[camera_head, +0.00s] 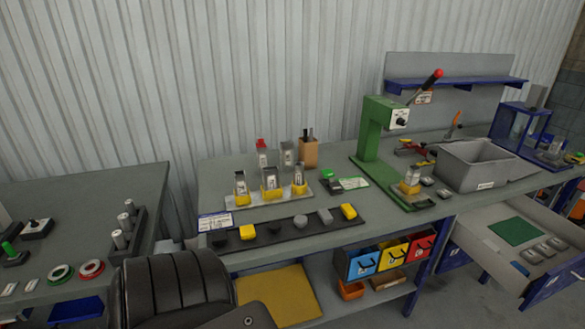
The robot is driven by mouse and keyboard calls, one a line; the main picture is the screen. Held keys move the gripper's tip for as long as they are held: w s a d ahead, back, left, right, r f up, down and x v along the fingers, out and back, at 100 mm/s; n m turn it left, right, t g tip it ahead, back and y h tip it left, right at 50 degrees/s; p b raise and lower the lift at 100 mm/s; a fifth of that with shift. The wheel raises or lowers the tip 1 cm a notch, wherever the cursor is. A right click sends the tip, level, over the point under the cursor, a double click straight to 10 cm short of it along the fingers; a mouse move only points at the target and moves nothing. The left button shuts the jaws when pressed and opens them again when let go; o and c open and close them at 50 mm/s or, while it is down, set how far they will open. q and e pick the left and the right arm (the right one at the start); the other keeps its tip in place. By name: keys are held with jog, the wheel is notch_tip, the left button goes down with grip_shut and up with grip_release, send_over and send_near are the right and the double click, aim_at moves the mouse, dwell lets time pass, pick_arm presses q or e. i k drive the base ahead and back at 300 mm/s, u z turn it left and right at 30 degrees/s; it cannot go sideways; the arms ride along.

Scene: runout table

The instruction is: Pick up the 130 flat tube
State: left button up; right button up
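Several upright silvery pieces stand at a pale rack (255,202) on the middle table. A front left one (240,184), a front middle one (269,180) and a front right one (299,174) have yellow bases. Behind them stand a red-topped piece (262,154) and a plain grey one (287,153). Another silvery piece with a yellow base (411,181) stands at the green press. Their markings are too small to read, so I cannot tell which is the 130 flat tube. Neither of my grippers is in view.
A dark strip (285,231) with several small yellow, black and grey parts lies along the front. A green lever press (372,140) and grey bin (478,165) stand to the right. An open drawer (478,230) juts out below.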

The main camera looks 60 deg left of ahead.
aim_at(269, 174)
jog(key=i, duration=1.5)
jog(key=u, duration=1.9)
